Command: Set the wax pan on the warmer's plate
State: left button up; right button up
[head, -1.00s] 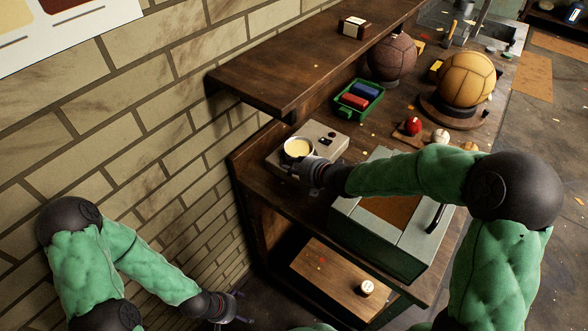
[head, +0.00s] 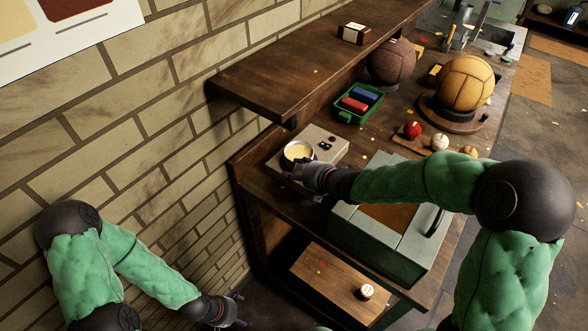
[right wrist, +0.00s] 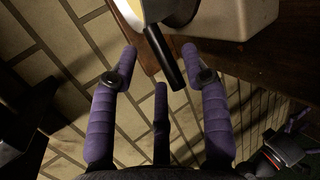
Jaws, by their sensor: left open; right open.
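The wax pan (head: 298,151), a small round pan with pale yellow wax, is at the left end of the grey warmer (head: 328,143), over its plate, and looks level. The plate is hidden under it. The pan's dark handle (right wrist: 165,58) points towards my right gripper (head: 291,176). In the right wrist view the purple fingers of this gripper (right wrist: 159,52) are spread, with the handle between them and gaps on both sides. My left gripper (head: 240,311) hangs open and empty low by the brick wall, far from the pan.
A wooden shelf (head: 310,65) overhangs the bench behind the warmer. A green tray (head: 358,105) with red and blue blocks stands beyond it. A green-grey box (head: 390,240) stands at the front under my right forearm. Balls (head: 466,84) sit farther right.

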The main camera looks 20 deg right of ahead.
jog(key=p+v, duration=0.3)
jog(key=v, duration=0.7)
jog(key=shift+s+r+p, duration=0.15)
jog(key=shift+s+p, duration=0.05)
jog(key=shift+p, duration=0.15)
